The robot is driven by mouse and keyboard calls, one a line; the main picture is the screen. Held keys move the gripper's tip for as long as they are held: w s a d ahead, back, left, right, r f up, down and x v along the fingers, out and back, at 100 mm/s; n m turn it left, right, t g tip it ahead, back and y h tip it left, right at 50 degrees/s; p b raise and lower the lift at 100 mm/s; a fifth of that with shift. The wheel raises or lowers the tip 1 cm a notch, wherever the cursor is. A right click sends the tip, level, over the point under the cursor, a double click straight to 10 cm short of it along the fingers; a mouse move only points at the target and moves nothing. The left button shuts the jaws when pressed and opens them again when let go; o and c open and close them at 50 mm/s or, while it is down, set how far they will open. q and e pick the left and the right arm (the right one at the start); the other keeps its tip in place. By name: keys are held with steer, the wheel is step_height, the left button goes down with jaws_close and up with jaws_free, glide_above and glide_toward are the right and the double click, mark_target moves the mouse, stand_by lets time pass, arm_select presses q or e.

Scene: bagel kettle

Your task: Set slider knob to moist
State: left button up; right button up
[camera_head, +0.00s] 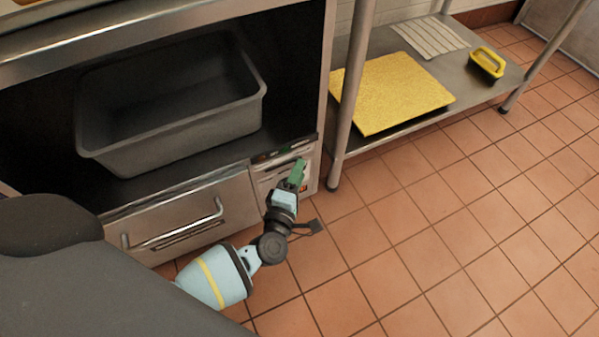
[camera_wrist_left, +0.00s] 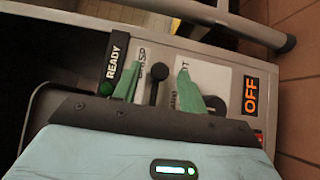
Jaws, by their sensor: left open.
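The black slider knob (camera_wrist_left: 158,72) shows in the left wrist view on the front control panel (camera_wrist_left: 213,75). It stands between my two green fingers, nearer the left one; I cannot tell whether they touch it. A partly hidden label ending in "SP" is at its left, and one ending in "T" is behind the right finger. My left gripper (camera_wrist_left: 159,80) is open around the knob. In the head view, the left gripper (camera_head: 299,168) is at the panel (camera_head: 268,172), and the knob cannot be made out. My right gripper is not in view.
The panel has a READY sign (camera_wrist_left: 117,60) and a lit orange OFF display (camera_wrist_left: 251,96). A drawer handle (camera_head: 180,232) lies left of my arm, below a grey bin (camera_head: 190,130). A shelf leg (camera_head: 350,95) stands close at right. The tiled floor beyond is clear.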

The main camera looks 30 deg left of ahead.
arm_select(q)
steer(key=shift+w, duration=0.5)
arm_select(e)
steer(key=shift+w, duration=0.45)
arm_select(q)
steer(key=c, duration=0.7)
jaws_close()
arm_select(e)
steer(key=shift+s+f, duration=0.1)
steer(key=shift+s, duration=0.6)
arm_select(q)
steer(key=shift+s, duration=0.1)
